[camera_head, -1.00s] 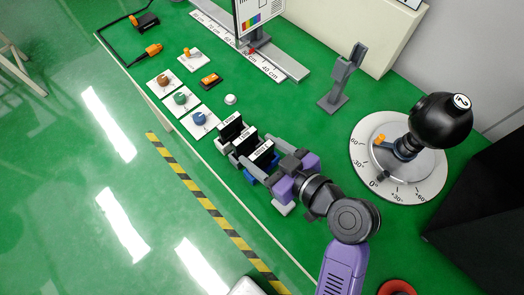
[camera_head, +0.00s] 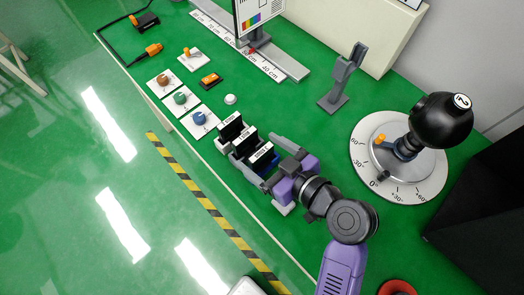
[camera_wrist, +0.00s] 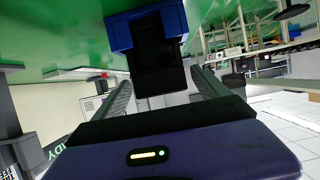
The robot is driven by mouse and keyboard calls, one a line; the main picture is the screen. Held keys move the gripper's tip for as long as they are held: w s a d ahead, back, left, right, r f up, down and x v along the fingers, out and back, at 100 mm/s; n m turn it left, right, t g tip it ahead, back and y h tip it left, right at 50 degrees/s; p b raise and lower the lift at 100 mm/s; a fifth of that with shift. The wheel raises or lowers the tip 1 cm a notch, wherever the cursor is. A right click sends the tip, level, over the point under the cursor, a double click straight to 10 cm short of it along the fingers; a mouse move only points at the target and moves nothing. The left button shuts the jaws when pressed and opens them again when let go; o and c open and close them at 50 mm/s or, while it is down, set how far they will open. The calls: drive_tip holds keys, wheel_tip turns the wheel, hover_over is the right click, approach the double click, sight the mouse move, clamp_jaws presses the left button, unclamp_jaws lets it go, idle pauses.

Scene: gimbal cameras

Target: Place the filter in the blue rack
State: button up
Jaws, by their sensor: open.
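The blue rack (camera_head: 271,162) is the nearest of a row of holders at the front table edge. A black filter (camera_head: 258,153) with a white label stands in it, apparently seated. In the wrist view the blue rack (camera_wrist: 172,20) is at the top, with the black filter (camera_wrist: 157,72) extending from it towards me. My gripper (camera_head: 272,158) is open just right of the rack. In the wrist view its fingers (camera_wrist: 160,80) are on either side of the filter, with visible gaps. The filter's lower end is hidden inside the rack.
Two more black filters (camera_head: 230,126) (camera_head: 243,139) stand in neighbouring holders, close to the blue rack. Knob plates (camera_head: 199,121) lie beyond them. A grey stand (camera_head: 338,92) and a round dial base (camera_head: 378,170) are to the right. Green table between is clear.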

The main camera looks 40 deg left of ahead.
drive_tip(key=b+v, duration=0.1)
drive_tip(key=v, duration=1.1)
drive_tip(key=shift+b, duration=0.3)
